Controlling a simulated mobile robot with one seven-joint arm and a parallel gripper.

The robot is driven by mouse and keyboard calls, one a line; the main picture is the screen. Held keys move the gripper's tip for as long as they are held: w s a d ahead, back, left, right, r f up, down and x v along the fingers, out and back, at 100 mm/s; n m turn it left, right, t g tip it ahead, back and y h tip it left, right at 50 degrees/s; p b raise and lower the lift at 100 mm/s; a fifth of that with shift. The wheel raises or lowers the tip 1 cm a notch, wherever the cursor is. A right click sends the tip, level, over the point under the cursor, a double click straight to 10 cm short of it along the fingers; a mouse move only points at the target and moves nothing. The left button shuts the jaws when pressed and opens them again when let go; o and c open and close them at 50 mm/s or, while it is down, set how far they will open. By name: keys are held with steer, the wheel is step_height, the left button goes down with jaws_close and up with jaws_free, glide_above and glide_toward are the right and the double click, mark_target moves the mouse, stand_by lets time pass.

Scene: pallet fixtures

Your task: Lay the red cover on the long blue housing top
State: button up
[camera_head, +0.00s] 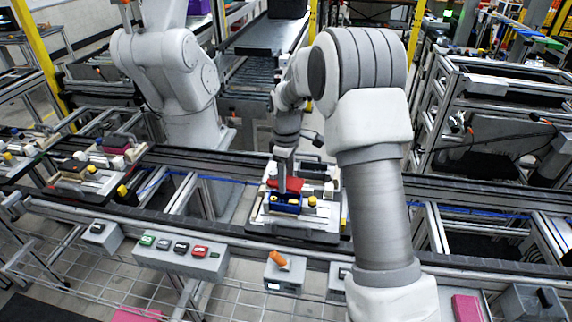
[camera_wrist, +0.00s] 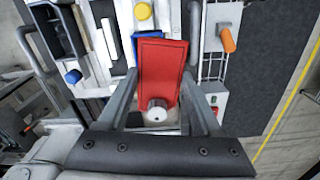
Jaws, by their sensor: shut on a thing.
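The red cover (camera_wrist: 162,65) is a flat red plate between the two fingers of my gripper (camera_wrist: 162,77) in the wrist view. In the head view, my gripper (camera_head: 285,184) points down over the pallet fixture, and the red cover (camera_head: 293,184) shows beside it. My gripper is shut on the cover. The blue housing (camera_head: 285,207) sits on the pallet just in front of the cover, with its top open and yellow parts inside. In the wrist view only a blue edge of it (camera_wrist: 135,43) shows beside the cover; the rest is hidden.
The pallet (camera_head: 318,238) rests on the conveyor and carries yellow knobs (camera_head: 312,201) and dark blocks close around the housing. A grey box with an orange knob (camera_head: 279,261) stands in front. Another loaded pallet (camera_head: 85,185) is at the left.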

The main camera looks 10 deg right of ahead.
steer(key=shift+w+d+r+n, duration=0.1)
steer(key=shift+w+r+n, duration=0.15)
steer(key=shift+w+n, duration=0.8)
steer(key=shift+f+b, duration=1.75)
steer(key=shift+f, duration=1.35)
steer(key=shift+f+b, duration=0.5)
steer(key=shift+f, duration=0.25)
steer(key=o, duration=1.4)
steer(key=shift+o, duration=0.2)
steer(key=shift+r, duration=0.1)
step_height(320, 180, up, 17)
steer(key=shift+r, duration=0.1)
